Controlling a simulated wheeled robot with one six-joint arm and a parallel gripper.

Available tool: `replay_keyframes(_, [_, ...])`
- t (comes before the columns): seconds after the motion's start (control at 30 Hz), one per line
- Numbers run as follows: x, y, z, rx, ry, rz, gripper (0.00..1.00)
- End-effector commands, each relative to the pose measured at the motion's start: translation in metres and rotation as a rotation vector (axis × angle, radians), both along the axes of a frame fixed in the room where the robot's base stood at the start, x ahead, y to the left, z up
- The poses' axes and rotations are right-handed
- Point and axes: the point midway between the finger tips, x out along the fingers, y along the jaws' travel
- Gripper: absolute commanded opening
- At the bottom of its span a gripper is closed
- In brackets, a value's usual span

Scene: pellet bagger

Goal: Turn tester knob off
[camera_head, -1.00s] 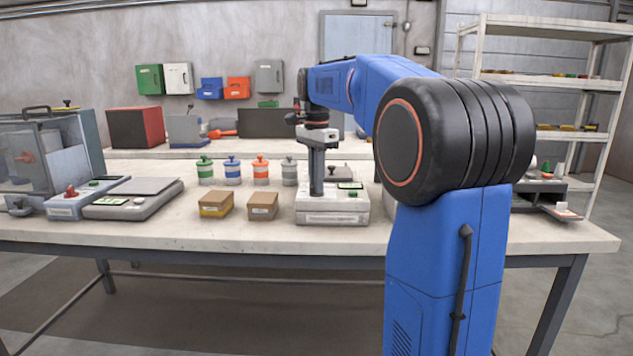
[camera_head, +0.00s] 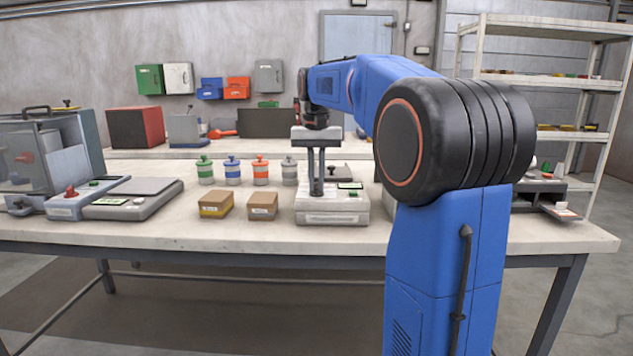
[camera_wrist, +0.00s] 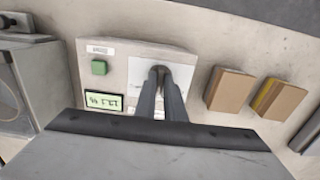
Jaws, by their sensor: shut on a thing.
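The tester (camera_head: 332,216) is a pale box on the front table with a lit display and a green button. In the wrist view its top (camera_wrist: 118,67) shows upside down, with the green button (camera_wrist: 99,67) and the display (camera_wrist: 104,100). My gripper (camera_head: 316,190) points straight down onto the tester's top, left of the display in the head view. In the wrist view its two dark fingers (camera_wrist: 160,72) are close together over a pale plate on the tester. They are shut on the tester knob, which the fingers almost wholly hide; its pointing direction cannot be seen.
Two cardboard boxes (camera_head: 216,205) (camera_head: 263,207) stand left of the tester. Several lidded jars (camera_head: 233,173) stand behind them. The front table edge is clear.

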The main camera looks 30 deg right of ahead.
Motion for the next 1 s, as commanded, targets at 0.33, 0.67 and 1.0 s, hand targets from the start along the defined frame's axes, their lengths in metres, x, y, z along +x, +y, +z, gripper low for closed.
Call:
replay_keyframes(0.33, [0.0001,-0.0002,0.0005,0.000,-0.001,0.328,0.00])
replay_keyframes(0.67, [0.0001,-0.0004,0.0006,-0.001,-0.002,0.640,0.00])
replay_keyframes(1.0, [0.0002,-0.0006,0.0006,-0.001,-0.002,0.901,0.00])
